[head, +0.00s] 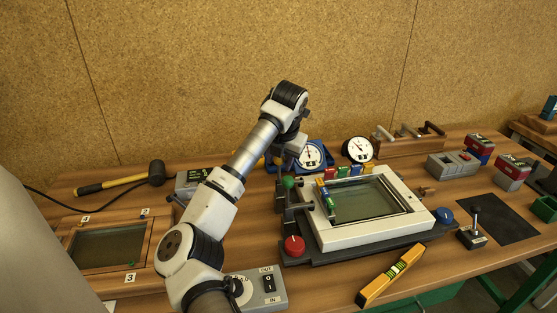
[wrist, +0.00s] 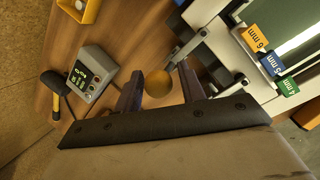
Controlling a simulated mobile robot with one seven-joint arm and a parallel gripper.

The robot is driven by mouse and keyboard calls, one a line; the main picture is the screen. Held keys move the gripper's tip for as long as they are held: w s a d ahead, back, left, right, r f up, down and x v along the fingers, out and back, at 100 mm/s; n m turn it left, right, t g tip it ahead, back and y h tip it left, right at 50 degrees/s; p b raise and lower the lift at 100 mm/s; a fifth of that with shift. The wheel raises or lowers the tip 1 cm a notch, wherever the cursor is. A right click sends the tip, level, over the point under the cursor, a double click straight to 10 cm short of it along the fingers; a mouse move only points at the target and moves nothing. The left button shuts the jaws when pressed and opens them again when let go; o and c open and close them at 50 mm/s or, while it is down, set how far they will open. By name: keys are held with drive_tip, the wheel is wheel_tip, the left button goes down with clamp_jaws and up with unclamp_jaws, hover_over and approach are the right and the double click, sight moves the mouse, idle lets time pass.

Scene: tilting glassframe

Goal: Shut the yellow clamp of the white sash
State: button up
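The white sash (head: 327,239), a white frame around a glass pane, lies on a dark base on the bench. It also shows at the right of the wrist view (wrist: 222,42). A round yellow-orange knob (wrist: 158,83), seemingly the yellow clamp's, sits between my fingers in the wrist view. In the head view I cannot make it out behind my arm. My gripper (wrist: 160,75) is open, one finger on each side of the knob, with gaps visible. Whether the clamp is open or shut I cannot tell.
Green (head: 288,182), red (head: 293,246) and blue (head: 444,215) knobs stand around the sash. Coloured tabs (wrist: 257,38) sit on its edge. A dial gauge (head: 312,156) stands behind. A mallet (head: 155,173) and grey meter box (wrist: 88,75) lie left. A spirit level (head: 392,274) lies in front.

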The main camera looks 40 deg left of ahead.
drive_tip(key=shift+o, duration=0.6)
drive_tip(key=b+v, duration=0.3)
drive_tip(key=v, duration=1.1)
drive_tip(key=shift+b, duration=0.35)
drive_tip(key=shift+f, duration=0.15)
